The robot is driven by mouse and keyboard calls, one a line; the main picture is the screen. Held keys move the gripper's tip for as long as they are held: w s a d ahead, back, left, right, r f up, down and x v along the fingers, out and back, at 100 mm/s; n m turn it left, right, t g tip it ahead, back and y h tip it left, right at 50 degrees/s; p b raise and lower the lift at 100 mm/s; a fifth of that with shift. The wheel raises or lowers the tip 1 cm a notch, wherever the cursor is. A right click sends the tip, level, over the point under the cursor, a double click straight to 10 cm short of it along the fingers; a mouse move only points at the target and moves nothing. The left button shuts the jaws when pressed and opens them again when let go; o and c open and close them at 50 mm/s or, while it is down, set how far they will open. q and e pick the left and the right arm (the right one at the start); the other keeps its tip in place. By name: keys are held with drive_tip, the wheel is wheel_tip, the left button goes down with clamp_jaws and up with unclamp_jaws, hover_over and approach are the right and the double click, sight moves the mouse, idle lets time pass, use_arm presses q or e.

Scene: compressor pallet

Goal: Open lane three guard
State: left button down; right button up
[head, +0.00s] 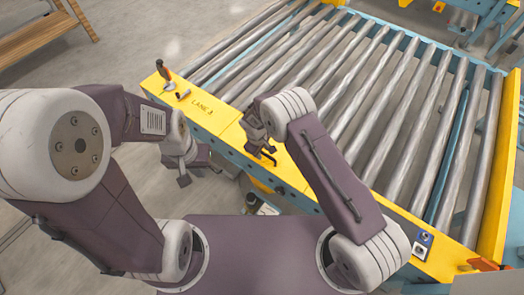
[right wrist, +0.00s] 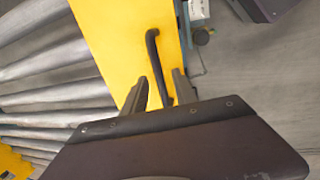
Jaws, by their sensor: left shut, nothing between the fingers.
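The yellow lane three guard (head: 222,122), marked "LANE 3", lies along the near edge of the roller conveyor and looks flat. Its black handle (head: 269,157) is at my right gripper (head: 264,148). In the right wrist view, the black bar handle (right wrist: 154,52) stands out against the yellow guard (right wrist: 110,35). The right gripper's fingers (right wrist: 158,92) are apart, with the lower end of the handle between them; contact cannot be told. My left gripper (head: 184,181) is shut and empty, left of the guard and off its edge.
Metal rollers (head: 345,75) fill the conveyor behind the guard. A switch box (head: 423,244) is at the right. A wooden rack (head: 40,38) stands far left. Floor is open at left.

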clamp_jaws()
idle(1.4)
